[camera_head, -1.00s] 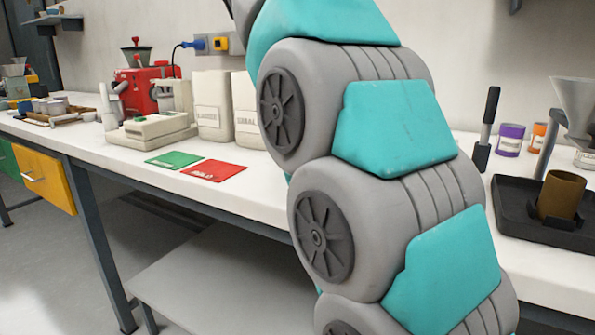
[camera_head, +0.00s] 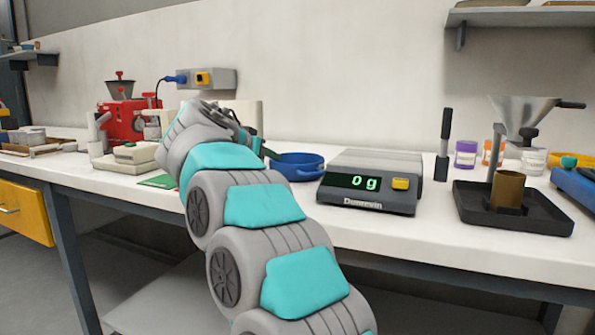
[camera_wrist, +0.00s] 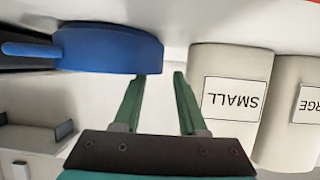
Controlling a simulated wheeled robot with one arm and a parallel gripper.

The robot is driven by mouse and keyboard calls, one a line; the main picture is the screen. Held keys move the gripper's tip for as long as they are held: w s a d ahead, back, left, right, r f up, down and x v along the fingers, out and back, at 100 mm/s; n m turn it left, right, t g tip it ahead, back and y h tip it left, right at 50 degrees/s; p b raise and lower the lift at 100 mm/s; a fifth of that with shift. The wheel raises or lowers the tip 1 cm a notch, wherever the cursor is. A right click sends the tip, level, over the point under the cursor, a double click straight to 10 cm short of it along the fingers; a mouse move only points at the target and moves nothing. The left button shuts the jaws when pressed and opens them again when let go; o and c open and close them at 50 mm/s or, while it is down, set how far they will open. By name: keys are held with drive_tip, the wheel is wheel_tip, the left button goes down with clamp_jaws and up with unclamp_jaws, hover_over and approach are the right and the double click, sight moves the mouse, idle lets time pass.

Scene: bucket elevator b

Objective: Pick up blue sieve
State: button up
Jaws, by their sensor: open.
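The blue sieve (camera_head: 297,166) is a round blue pan lying on the white bench, just left of the scale. In the wrist view, which looks upside down, the blue sieve (camera_wrist: 105,50) is at the upper left with its handle pointing left. My gripper (camera_wrist: 158,76) is open, its two green fingers apart with nothing between them. The left fingertip is close to the sieve's rim; I cannot tell whether they touch. In the head view my arm hides most of the gripper, which is just left of the sieve.
A scale (camera_head: 370,183) reading "0 g" stands just right of the sieve. A container labelled SMALL (camera_wrist: 228,95) stands on the gripper's other side. A black tray (camera_head: 470,210) holds a brown cup (camera_head: 508,189) farther right. A red grinder (camera_head: 125,122) is at the left.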

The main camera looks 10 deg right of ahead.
drive_tip(key=x, duration=0.2)
drive_tip(key=shift+w+d+f, duration=0.15)
drive_tip(key=shift+w+d, duration=0.05)
drive_tip(key=shift+w, duration=0.1)
clamp_jaws()
drive_tip(key=shift+f, duration=0.1)
idle(1.1)
